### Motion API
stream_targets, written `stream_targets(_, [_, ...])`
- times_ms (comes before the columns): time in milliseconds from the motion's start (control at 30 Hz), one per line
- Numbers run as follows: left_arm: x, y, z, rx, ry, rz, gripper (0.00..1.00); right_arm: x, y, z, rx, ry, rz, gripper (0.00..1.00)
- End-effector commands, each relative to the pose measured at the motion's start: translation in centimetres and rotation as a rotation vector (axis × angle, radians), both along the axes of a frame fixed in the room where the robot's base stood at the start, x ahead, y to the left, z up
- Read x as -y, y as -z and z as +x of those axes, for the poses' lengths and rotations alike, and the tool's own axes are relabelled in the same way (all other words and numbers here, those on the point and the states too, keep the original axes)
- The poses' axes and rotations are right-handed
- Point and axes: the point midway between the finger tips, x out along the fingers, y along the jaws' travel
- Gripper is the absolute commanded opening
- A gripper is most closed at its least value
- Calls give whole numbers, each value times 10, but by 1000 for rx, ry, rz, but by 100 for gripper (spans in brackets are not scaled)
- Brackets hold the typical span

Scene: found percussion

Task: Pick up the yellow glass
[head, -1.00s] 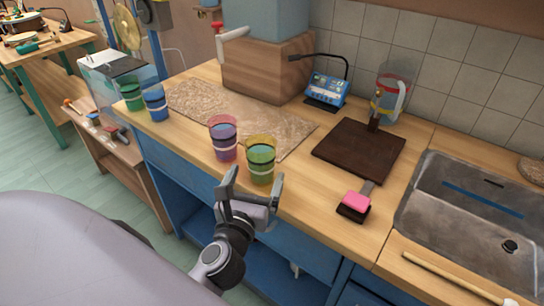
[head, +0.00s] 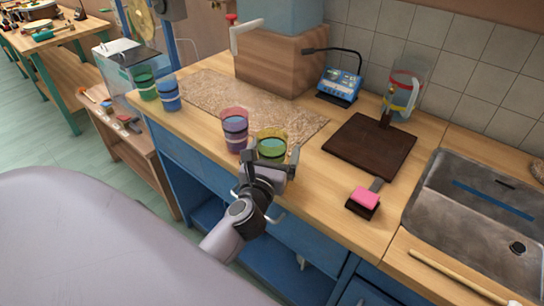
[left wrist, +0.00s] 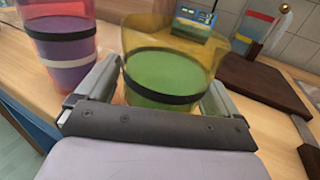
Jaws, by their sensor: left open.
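The yellow glass (head: 271,142) stands upright on the wooden counter near its front edge, with green contents and a dark band. In the left wrist view the yellow glass (left wrist: 165,72) rises between the two fingers. My left gripper (head: 271,156) is open, its fingers on either side of the glass's near part. Whether the fingers touch it I cannot tell. The lower part of the glass is hidden by the gripper. My right gripper is not in view.
A pink-purple glass (head: 235,128) stands close to the left. A blue glass (head: 168,92) and a green glass (head: 145,82) stand farther left. A dark board (head: 360,150), a pink-topped brush (head: 364,198) and a sink (head: 440,195) lie to the right.

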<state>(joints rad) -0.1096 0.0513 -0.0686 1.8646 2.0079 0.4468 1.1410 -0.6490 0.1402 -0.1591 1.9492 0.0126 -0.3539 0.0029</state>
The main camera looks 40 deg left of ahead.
Motion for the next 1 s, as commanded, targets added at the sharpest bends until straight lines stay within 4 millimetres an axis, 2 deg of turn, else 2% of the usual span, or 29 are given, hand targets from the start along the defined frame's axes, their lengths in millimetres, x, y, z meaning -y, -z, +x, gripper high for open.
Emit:
stream_targets(67, [0,0,0,0,0,0,95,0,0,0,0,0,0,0])
stream_targets(200, [0,0,0,0,0,1,49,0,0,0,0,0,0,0])
stream_targets(300, [0,-2,0,4,1,1,23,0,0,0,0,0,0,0])
stream_targets(667, [0,-4,0,4,0,1,23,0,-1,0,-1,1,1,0])
stream_targets(1000, [0,-23,0,5,1,3,23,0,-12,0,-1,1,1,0])
